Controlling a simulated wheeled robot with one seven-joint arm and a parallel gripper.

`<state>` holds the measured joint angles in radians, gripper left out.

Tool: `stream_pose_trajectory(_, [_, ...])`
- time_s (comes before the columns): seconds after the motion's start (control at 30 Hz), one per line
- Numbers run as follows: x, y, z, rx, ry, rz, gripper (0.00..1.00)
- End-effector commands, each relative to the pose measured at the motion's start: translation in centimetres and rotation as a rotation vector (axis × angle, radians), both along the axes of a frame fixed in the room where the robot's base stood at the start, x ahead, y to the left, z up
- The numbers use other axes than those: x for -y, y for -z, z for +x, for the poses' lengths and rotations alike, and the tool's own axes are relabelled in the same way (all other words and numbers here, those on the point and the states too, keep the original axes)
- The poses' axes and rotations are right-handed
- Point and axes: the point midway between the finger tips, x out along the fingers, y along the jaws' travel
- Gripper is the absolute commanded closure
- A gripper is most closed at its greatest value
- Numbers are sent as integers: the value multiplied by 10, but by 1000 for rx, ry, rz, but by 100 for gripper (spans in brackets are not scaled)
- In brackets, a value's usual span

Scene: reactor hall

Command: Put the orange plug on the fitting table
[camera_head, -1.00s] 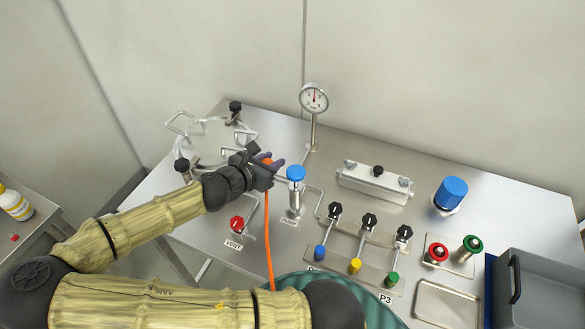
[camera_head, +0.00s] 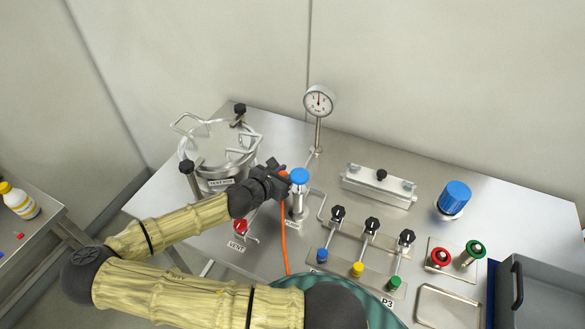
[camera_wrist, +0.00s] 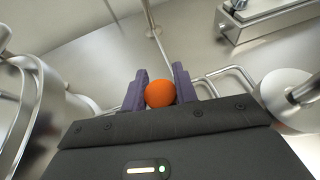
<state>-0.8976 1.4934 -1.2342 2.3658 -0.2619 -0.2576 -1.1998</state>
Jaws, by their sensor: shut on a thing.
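The orange plug (camera_head: 284,173) is between the fingers of my gripper (camera_head: 281,177). In the wrist view its rounded orange end (camera_wrist: 160,94) shows between the two purple fingers, which are shut on it. An orange line (camera_head: 284,240) hangs below the gripper in the head view and passes behind my arm. The gripper is above the large steel table (camera_head: 150,205), close to the left of a blue-capped post (camera_head: 299,178); I cannot tell whether they touch. A smaller side table (camera_head: 45,225) stands at the left. No label shows which is the fitting table.
A lidded steel vessel (camera_head: 215,150) stands behind my gripper, left. A gauge (camera_head: 318,101), a clamped metal block (camera_head: 378,187), a blue knob (camera_head: 453,196) and several valves (camera_head: 372,226) occupy the steel table. A grey bin (camera_head: 545,285) is at right. A bottle (camera_head: 18,201) is on the side table.

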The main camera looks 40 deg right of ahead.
Motion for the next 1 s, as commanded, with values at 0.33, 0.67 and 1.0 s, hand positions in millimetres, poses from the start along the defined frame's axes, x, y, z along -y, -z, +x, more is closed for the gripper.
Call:
stream_pose_trajectory(0.33, [33,7,11,-3,0,-2,94])
stream_pose_trajectory(0.67, [33,12,11,0,1,-1,94])
stream_pose_trajectory(1.0, [32,14,11,0,1,0,50])
